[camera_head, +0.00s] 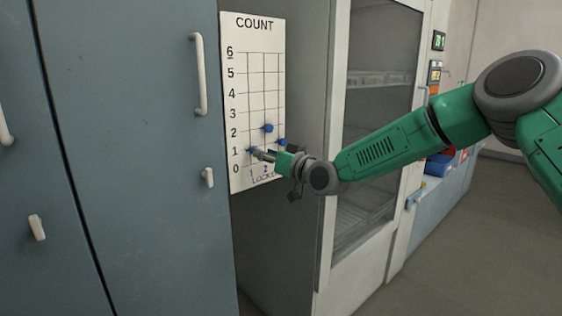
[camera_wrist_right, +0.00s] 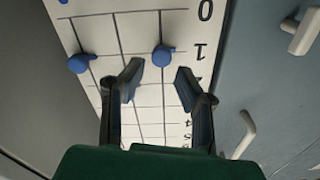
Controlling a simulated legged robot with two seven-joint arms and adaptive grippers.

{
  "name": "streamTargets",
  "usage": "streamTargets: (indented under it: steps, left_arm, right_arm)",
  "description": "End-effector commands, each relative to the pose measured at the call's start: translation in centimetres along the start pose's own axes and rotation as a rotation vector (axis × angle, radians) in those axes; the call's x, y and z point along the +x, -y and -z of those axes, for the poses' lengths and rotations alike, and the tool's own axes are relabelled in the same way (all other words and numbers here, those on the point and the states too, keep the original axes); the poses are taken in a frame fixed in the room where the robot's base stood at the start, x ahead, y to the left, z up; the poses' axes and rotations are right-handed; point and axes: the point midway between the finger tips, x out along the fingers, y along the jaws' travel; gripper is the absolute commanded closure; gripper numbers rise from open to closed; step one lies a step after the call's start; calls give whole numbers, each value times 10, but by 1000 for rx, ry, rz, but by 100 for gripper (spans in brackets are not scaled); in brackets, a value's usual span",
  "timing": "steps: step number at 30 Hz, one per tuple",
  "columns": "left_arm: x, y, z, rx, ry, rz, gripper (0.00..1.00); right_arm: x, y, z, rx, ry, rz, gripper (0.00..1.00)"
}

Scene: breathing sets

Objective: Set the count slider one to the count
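The white COUNT board (camera_head: 238,110) hangs on the side of a grey cabinet, with a scale from 0 to 6 and three vertical lines. A blue slider knob (camera_head: 250,150) on the line nearest the numerals stands at about 1; it also shows in the wrist view (camera_wrist_right: 162,56). The middle line's knob (camera_head: 267,128) stands at about 2. The far line's knob (camera_head: 282,142) stands a little above 1. My right gripper (camera_head: 260,155) is open, its fingertips (camera_wrist_right: 159,72) close to the board, apart on either side of the line nearest the numerals. My left gripper is not in view.
A blue-grey cabinet door with a long handle (camera_head: 199,75) and a small knob (camera_head: 207,178) stands left of the board. A glass-fronted cabinet (camera_head: 380,60) with shelves stands to the right, behind my right arm. Open floor (camera_head: 450,240) lies at the lower right.

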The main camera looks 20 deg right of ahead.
Motion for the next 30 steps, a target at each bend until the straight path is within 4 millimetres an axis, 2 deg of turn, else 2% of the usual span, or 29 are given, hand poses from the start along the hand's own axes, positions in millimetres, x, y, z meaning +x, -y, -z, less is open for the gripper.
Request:
streamTargets:
  steps: [1, 6, 12, 30]
  left_arm:
    - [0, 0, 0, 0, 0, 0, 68]
    - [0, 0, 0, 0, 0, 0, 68]
    - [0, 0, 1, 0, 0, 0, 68]
    - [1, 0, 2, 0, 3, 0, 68]
  right_arm:
    - [-12, -1, 1, 3, 1, -1, 71]
    - [-47, -1, 0, 3, 1, -1, 71]
    - [-71, -2, -1, 1, 1, -1, 71]
    - [-76, -1, -4, 1, 7, -1, 71]
